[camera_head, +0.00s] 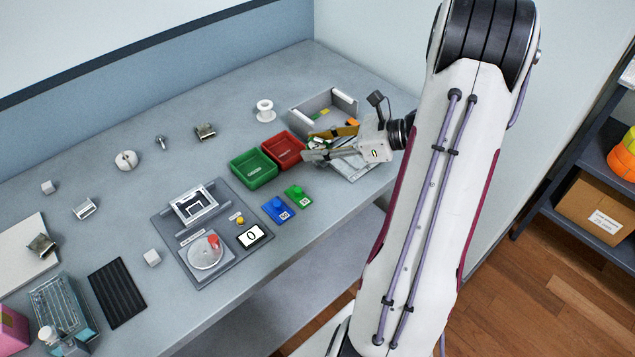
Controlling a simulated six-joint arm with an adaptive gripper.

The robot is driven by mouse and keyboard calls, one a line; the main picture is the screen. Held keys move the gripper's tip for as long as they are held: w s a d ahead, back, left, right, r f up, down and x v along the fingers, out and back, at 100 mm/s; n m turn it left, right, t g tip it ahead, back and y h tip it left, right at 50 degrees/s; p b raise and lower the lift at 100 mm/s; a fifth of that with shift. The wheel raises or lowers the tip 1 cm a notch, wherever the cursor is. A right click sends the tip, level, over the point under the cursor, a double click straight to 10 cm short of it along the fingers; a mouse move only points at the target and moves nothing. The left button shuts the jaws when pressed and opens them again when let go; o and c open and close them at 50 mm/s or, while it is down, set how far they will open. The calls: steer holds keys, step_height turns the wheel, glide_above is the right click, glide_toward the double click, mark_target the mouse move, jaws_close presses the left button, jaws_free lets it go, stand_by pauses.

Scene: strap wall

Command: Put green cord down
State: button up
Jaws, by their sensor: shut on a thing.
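My gripper (308,154) is low over the right end of the grey table, just right of the red bin. It is shut, with the green cord (316,140) at its jaws. Only a small bit of green shows there, so the cord's full length and whether it touches the table cannot be told. A yellow-brown strip (346,131) lies just behind the jaws.
A red bin (283,149) and a green bin (254,168) stand left of my gripper. Behind it is a grey open box (325,105), with a white spool (265,109) to the left. A clear tray (352,168) lies under my wrist. Table space left of the bins is partly free.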

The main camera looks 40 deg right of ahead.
glide_above(318, 184)
steer(key=shift+f, duration=3.1)
steer(key=shift+f, duration=0.15)
steer(key=shift+f, duration=1.75)
steer(key=shift+f, duration=0.1)
steer(key=o, duration=0.8)
steer(key=shift+v, duration=6.05)
steer(key=shift+w, duration=0.1)
